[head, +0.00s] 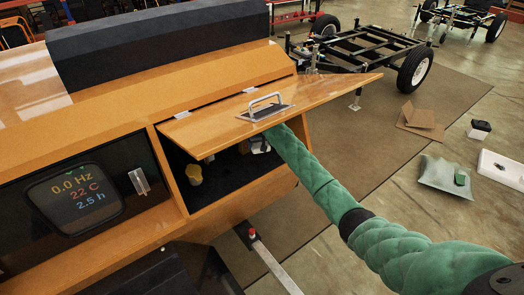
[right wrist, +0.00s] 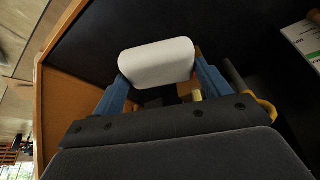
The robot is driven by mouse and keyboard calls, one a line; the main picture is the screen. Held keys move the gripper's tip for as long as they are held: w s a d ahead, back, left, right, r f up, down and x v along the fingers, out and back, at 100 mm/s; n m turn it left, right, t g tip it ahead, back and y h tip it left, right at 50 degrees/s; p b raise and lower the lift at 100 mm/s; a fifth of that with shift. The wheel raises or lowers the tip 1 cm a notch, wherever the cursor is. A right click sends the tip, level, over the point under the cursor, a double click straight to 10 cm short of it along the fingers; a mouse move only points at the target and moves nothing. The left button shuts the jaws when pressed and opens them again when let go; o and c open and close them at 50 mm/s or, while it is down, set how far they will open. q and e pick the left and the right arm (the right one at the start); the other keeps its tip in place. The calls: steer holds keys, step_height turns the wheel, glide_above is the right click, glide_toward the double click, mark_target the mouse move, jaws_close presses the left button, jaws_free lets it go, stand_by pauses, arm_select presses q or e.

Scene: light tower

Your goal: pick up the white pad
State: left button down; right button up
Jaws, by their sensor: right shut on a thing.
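The white pad (right wrist: 157,62) is a rounded white block in the right wrist view. It sits between the two blue fingers of my right gripper (right wrist: 160,80), which is shut on it. In the head view my right arm, in a green quilted sleeve, reaches under the raised orange door into the open compartment. The gripper is mostly hidden there, with only a small grey part (head: 259,146) showing below the door. The pad cannot be made out in the head view. My left gripper is not in view.
The orange door (head: 340,91) with a metal handle is propped open above my right arm. A yellow knob (head: 194,174) is inside the compartment (head: 225,183). A display panel (head: 75,198) is at the left. A wheeled trailer frame (head: 370,55), cardboard (head: 421,120) and a grey bag (head: 444,175) are on the floor.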

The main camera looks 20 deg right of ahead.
arm_select(q)
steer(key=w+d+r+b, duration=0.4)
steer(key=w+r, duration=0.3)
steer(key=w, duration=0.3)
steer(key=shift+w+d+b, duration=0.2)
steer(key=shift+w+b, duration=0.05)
steer(key=shift+b, duration=0.65)
arm_select(e)
steer(key=s+a, duration=1)
steer(key=s, duration=0.4)
steer(key=shift+s+a, duration=0.15)
steer(key=shift+a, duration=0.05)
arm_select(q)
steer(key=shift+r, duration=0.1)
